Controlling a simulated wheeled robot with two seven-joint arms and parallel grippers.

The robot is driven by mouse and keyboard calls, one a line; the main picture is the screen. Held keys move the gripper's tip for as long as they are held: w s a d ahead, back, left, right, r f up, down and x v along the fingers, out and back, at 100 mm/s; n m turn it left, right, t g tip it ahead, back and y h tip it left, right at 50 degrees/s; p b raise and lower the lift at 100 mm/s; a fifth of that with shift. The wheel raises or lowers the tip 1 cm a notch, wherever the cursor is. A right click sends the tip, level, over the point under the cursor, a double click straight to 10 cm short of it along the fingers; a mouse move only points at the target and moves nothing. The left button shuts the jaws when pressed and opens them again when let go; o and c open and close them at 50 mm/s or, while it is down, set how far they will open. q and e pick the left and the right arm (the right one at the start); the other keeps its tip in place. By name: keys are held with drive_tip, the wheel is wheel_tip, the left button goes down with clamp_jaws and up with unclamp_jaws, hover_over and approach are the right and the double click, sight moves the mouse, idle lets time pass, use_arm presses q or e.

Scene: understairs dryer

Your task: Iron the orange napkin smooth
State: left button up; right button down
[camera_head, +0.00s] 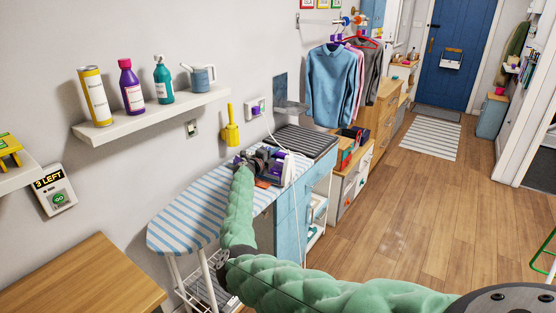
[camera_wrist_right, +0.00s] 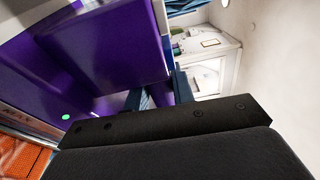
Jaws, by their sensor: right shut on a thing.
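The iron (camera_head: 287,170), white and purple, is on the striped ironing board (camera_head: 190,212) near its far end. My right gripper (camera_head: 262,160) is shut on the iron, whose purple body (camera_wrist_right: 100,45) fills the upper left of the right wrist view. The orange napkin (camera_head: 262,184) shows as a small patch on the board beside the iron; the rest is hidden by the iron and my arm. Its woven corner (camera_wrist_right: 22,158) also shows at the lower left of the right wrist view. I cannot tell whether the iron's sole touches the napkin. My left gripper is out of view.
A white cord (camera_head: 268,125) runs from the wall socket (camera_head: 255,108) toward the iron. A shelf (camera_head: 150,115) with bottles hangs above the board. A wooden tabletop (camera_head: 80,280) is at the lower left. Blue cabinets (camera_head: 290,215) stand beyond the board; the floor at right is clear.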

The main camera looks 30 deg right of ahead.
drive_tip(key=shift+w+a, duration=0.15)
drive_tip(key=shift+w, duration=0.1)
drive_tip(key=shift+r, duration=0.1)
drive_tip(key=shift+s+d+r+p, duration=0.1)
drive_tip(key=shift+s+d+p, duration=0.15)
drive_tip(key=shift+s+p, duration=0.45)
drive_tip(key=shift+s+d+p, duration=0.4)
drive_tip(key=shift+s+p, duration=0.15)
drive_tip(key=shift+a, duration=0.1)
